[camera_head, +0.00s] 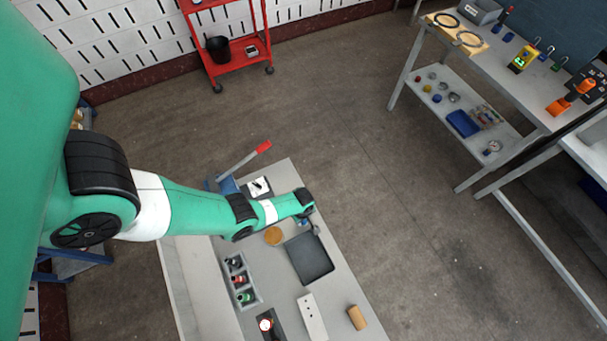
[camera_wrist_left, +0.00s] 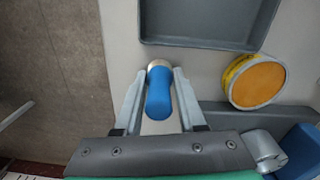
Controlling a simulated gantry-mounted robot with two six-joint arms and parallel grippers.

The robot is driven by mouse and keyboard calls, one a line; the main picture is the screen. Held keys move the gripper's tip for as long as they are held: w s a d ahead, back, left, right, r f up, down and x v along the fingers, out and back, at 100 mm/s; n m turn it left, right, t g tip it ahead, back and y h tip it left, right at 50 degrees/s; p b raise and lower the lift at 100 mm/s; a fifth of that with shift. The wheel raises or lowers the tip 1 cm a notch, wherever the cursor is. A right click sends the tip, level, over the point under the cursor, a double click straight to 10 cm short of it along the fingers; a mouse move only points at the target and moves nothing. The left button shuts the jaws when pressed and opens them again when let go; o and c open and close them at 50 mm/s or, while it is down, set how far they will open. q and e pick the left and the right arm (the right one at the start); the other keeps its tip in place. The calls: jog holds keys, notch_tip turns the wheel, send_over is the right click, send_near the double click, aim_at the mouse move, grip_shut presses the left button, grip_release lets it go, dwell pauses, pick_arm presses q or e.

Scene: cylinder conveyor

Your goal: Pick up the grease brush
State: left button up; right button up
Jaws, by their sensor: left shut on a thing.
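The grease brush, seen in the left wrist view (camera_wrist_left: 159,95), shows as a rounded blue body with a pale beige end. It is between the two grey fingers of my left gripper (camera_wrist_left: 158,78), which are shut on it. In the head view, my left gripper (camera_head: 314,229) is low at the far right edge of the workbench (camera_head: 345,285), beside the dark tray. There the arm and wrist hide most of the brush. My right gripper is not in view.
The dark tray (camera_head: 309,259) and a round orange-topped tin (camera_head: 273,236) are close to the gripper. A three-slot holder (camera_head: 239,280), a white block (camera_head: 312,317) and a tan cylinder (camera_head: 357,317) stand nearer. A red-handled lever (camera_head: 245,158) rises behind the arm.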

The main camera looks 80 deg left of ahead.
pick_arm(q)
grip_shut()
jog(key=shift+r+p, duration=0.55)
jog(key=r+p, duration=0.2)
jog(key=p, duration=0.1)
jog(key=r+p, duration=0.1)
jog(key=r, duration=0.1)
jog(key=shift+s+d+r, duration=0.1)
jog(key=shift+s+d, duration=0.15)
jog(key=shift+s, duration=0.1)
jog(key=s+d+r+p, duration=0.7)
jog(key=s+d+p, duration=0.1)
jog(key=s+p, duration=0.1)
jog(key=shift+s+d+r+p, duration=0.35)
jog(key=shift+s, duration=0.1)
